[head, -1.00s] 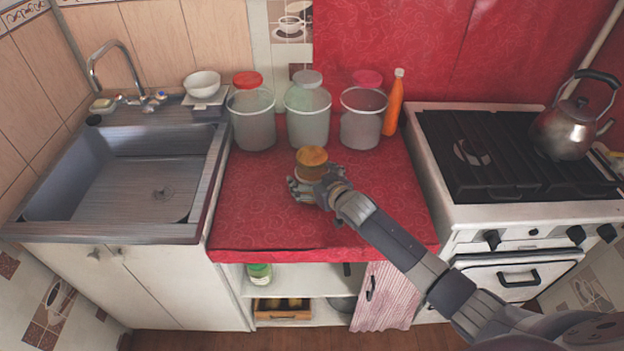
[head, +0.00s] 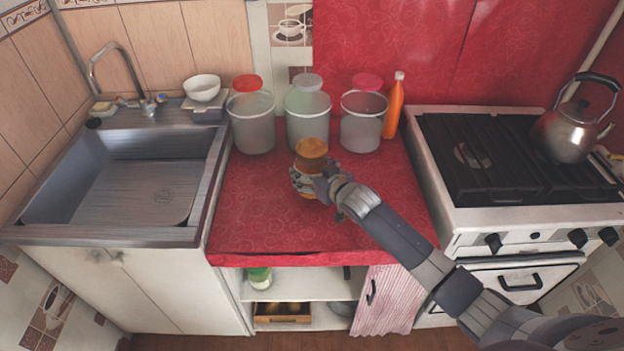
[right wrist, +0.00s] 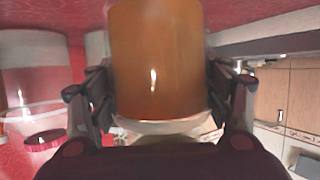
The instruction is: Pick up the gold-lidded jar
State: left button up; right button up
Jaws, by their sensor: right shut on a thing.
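The gold-lidded jar (head: 312,149) is in the middle of the red counter area, in front of the frosted containers. My right gripper (head: 315,183) is shut around its body, with the gold lid showing above the fingers. In the right wrist view the jar's amber body (right wrist: 157,60) fills the middle between the two fingers. The gripper hides the jar's lower part in the head view, and I cannot tell clearly whether its base touches the counter. My left gripper is not in view.
Several frosted containers stand at the back of the red counter (head: 260,215), including one in the middle (head: 307,118). An orange bottle (head: 394,108) is beside them. The sink (head: 125,185) is left; the stove with a kettle (head: 567,132) is right. The front counter is clear.

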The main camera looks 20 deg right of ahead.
jog(key=s+r+b, duration=0.1)
jog(key=s+r, duration=0.1)
jog(key=s, duration=1.3)
notch_tip(320, 180, up, 14)
jog(key=d+p, duration=0.1)
jog(key=p, duration=1.3)
jog(key=shift+s+p, duration=0.4)
jog(key=shift+s, duration=0.05)
jog(key=shift+f, duration=0.1)
